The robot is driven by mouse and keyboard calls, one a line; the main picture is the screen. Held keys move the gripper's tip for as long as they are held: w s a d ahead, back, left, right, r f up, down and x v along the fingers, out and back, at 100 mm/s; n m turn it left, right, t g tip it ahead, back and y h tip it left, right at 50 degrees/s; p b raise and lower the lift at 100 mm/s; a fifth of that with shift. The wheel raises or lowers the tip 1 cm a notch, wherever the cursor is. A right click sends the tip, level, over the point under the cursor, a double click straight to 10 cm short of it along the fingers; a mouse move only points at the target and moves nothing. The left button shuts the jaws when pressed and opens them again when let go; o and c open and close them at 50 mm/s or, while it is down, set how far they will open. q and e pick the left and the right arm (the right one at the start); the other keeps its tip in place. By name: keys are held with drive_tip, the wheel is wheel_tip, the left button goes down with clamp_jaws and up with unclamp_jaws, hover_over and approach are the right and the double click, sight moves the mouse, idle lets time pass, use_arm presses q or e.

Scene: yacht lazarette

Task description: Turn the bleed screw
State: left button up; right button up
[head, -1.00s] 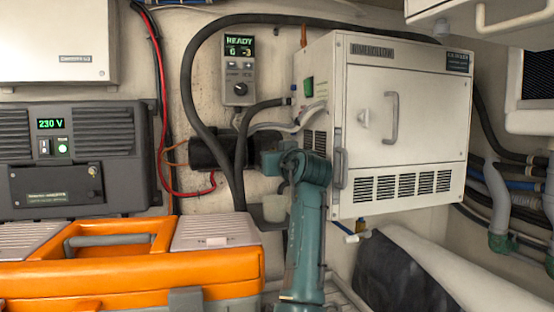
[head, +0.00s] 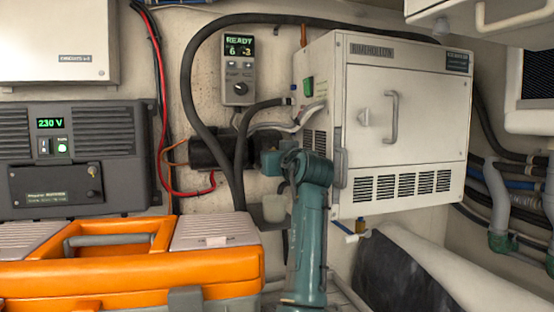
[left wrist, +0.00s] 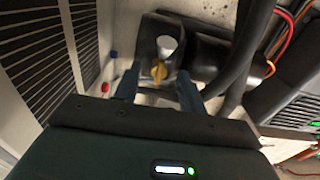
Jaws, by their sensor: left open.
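A yellow, brass-like screw with a flat head (left wrist: 159,70), which looks like the bleed screw, shows in the left wrist view on a dark fitting (left wrist: 157,38). My left gripper (left wrist: 158,88) is open, with one finger on each side of the screw in that view. A gap shows on both sides, and I cannot tell how far the tips are from it. In the head view my teal arm hides the fingers and the screw. The black cylindrical body (head: 210,152) beside them is partly visible. My right gripper is not in view.
A white louvred cabinet (head: 400,125) stands close to the right of my arm. Dark hoses (head: 198,105) and red cables (head: 162,120) run along the wall. A small control panel (head: 239,72) is above. An orange toolbox (head: 130,273) fills the lower left.

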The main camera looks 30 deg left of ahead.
use_arm(q)
drive_tip(key=b+v, duration=0.3)
drive_tip(key=v, duration=0.9)
drive_tip(key=shift+s+d, duration=0.15)
drive_tip(key=shift+s, duration=0.05)
